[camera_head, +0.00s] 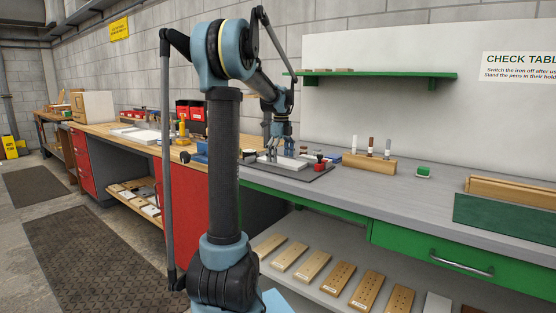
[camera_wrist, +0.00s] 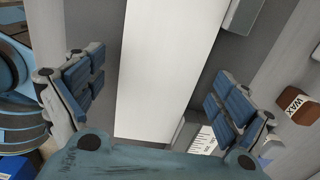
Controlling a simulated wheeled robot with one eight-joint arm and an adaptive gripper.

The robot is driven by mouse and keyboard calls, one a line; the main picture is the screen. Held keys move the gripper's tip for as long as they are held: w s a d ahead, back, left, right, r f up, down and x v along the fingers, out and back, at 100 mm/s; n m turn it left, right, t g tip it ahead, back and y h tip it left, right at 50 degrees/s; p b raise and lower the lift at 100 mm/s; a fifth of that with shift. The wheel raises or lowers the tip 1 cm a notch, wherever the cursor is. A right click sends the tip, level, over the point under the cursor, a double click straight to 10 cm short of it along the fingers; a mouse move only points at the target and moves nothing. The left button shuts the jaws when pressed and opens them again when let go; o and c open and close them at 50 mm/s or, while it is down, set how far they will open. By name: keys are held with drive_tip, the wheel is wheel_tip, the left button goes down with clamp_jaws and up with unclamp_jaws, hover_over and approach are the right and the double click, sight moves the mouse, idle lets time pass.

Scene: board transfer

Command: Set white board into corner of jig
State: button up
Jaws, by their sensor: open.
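The white board (camera_head: 288,163) lies on the dark grey jig plate (camera_head: 318,176) on the grey bench. In the wrist view the board (camera_wrist: 160,70) runs lengthwise between my two blue-padded fingers, with gaps on both sides. My gripper (camera_wrist: 160,95) is open and over the board, touching neither side. In the head view my gripper (camera_head: 277,146) points down just above the board, partly hiding it. A light grey block (camera_wrist: 243,16) stands on the plate to the board's upper right. Whether the board touches it I cannot tell.
A small piece with ruler marks (camera_wrist: 203,136) sits near my right finger. A brown block marked WAX (camera_wrist: 295,105) lies farther right. In the head view a wooden pen holder (camera_head: 370,163) and a green-topped item (camera_head: 423,171) stand right of the jig.

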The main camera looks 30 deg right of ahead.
wheel_tip(320, 180, up, 12)
idle(0.6)
drive_tip(key=shift+w, duration=0.1)
